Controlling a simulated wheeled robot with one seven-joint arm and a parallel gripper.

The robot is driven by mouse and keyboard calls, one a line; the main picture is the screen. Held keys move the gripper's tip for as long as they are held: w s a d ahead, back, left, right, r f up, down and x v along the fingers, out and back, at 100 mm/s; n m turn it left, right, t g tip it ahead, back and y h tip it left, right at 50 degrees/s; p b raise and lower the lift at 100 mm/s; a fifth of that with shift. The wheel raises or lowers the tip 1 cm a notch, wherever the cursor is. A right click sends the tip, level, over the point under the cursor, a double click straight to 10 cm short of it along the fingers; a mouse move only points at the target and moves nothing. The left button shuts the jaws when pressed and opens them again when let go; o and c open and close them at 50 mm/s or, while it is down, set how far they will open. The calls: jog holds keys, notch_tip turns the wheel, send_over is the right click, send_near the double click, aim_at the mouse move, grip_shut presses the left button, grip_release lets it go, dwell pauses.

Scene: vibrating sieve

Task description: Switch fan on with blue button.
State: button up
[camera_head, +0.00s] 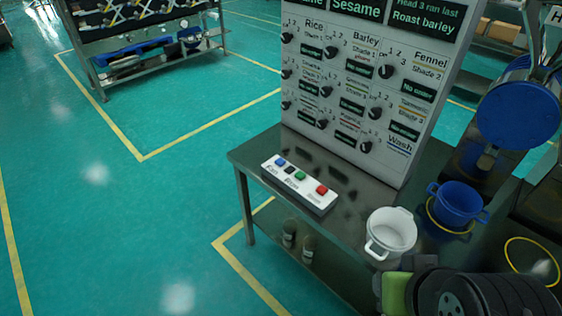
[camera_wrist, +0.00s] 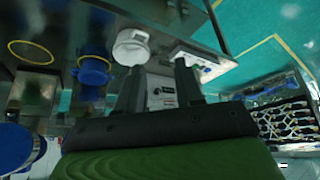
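The button box (camera_head: 316,204) is a white-topped strip on the metal table, below the tall dial panel. Its blue button (camera_head: 281,161) is at the left end, above a small label that seems to read "Fan". A black button (camera_head: 291,170), a green button (camera_head: 300,175) and a red button (camera_head: 322,189) follow to the right.
The dial panel (camera_head: 350,95) stands behind the box. A white pot (camera_head: 391,232) and a blue pot (camera_head: 458,205) stand to the right, nearer my arm. A blue round pan (camera_head: 518,113) is at far right. The table's front left edge is open to the floor.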

grip_shut()
dwell(1.0)
dwell(0.6)
